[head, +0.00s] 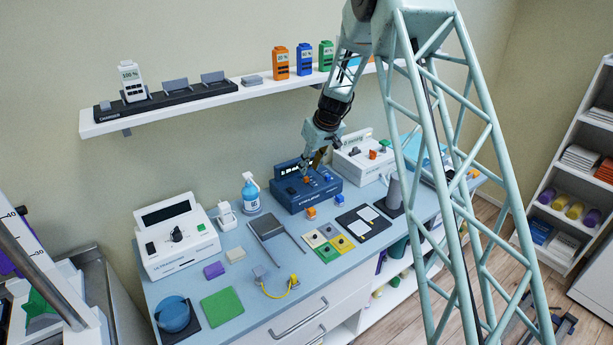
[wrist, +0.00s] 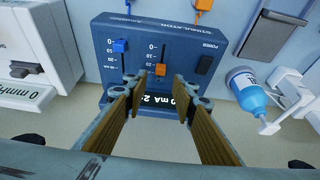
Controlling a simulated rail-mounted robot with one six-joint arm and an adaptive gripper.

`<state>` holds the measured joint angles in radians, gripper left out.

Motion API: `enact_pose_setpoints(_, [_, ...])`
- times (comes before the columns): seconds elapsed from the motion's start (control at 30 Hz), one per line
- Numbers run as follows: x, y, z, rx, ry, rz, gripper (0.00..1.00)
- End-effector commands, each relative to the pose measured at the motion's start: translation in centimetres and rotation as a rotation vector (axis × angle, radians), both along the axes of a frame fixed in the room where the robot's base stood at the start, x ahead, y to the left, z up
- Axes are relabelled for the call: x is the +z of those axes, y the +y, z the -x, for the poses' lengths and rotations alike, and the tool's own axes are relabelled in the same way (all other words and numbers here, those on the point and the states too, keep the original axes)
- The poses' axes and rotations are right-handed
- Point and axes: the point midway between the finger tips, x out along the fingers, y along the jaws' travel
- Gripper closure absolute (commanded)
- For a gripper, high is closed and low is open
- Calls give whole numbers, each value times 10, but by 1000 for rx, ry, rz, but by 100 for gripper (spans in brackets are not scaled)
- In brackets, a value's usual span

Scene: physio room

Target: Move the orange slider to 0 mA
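The dark blue stimulator (head: 293,203) sits on the bench in the head view, under my gripper (head: 318,162). In the wrist view the stimulator's panel (wrist: 184,40) fills the middle. Its orange slider (wrist: 160,70) stands some way below the 0 mark of its scale. My gripper (wrist: 160,82) is open, with one finger on each side of the orange slider. I cannot tell whether a finger touches it. The display (wrist: 160,100) shows partly between the fingers, with "0 mA 2" legible; the rest is hidden.
A blue slider (wrist: 120,46) near its own 0 mark and a dark power switch (wrist: 204,65) flank the orange slider.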

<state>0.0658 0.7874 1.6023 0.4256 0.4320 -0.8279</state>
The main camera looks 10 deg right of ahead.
Motion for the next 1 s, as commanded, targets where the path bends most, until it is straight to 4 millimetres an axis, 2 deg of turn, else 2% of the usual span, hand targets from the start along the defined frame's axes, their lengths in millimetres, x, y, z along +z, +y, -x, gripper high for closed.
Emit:
enact_pose_setpoints(0.2, [-23,4,-7,0,2,0,75])
enact_pose_setpoints(0.5, [-46,8,-17,0,1,0,75])
enact_pose_setpoints(1.0, [-56,9,-21,0,0,0,75])
